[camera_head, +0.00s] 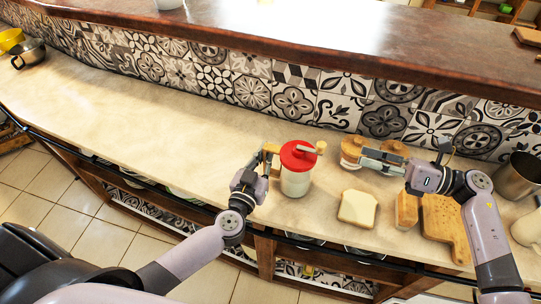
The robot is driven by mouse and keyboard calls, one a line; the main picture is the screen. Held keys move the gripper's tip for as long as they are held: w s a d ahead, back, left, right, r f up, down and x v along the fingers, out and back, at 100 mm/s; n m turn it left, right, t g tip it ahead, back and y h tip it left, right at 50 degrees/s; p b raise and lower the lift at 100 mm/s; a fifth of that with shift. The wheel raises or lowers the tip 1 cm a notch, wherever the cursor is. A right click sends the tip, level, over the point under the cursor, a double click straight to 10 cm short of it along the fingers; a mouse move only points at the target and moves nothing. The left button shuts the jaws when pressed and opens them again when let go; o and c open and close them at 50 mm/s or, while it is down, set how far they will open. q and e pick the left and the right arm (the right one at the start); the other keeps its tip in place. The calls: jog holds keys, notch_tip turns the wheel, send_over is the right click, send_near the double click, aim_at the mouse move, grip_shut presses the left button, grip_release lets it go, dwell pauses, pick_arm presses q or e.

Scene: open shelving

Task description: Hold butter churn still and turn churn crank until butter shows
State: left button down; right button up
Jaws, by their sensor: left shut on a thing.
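The butter churn (296,183) stands upright on the counter, a clear jar with pale cream contents and a red lid (298,154). The churn crank (320,147) has a tan knob, which points to the right of the lid. My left gripper (267,162) is at the churn's left side, shut on a tan part that looks like its side handle; the fingertips are partly hidden. My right gripper (376,160) is right of the churn, apart from the crank, and its fingers look spread and empty. I cannot tell whether butter shows in the jar.
Wooden-lidded jars (350,147) stand behind my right gripper. A bread slice (357,208), a tan block (406,210) and a wooden board (446,226) lie in front. A metal pot (516,176) is at the right. The counter left of the churn is clear up to the far bowls (27,52).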

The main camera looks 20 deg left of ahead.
jog(key=shift+o, duration=0.6)
jog(key=shift+a, duration=0.1)
jog(key=shift+o, duration=1.2)
jog(key=s+a+n+g+h, duration=0.1)
jog(key=s+a+n+g, duration=0.3)
jog(key=a+n, duration=0.1)
jog(key=shift+f+h, duration=0.3)
jog(key=shift+f, duration=0.15)
jog(key=n+t+h, duration=0.6)
jog(key=n+h, duration=1)
jog(key=n, duration=0.5)
send_near(323, 146)
jog(key=shift+w+a, duration=0.2)
jog(key=shift+w, duration=0.3)
jog(key=shift+w+a, duration=0.2)
jog(key=shift+w, duration=0.25)
jog(key=shift+f, duration=5.1)
jog(key=shift+d, duration=0.1)
jog(key=shift+c, duration=0.2)
jog(key=shift+s+d+f, duration=0.1)
jog(key=shift+d, duration=0.05)
grip_shut()
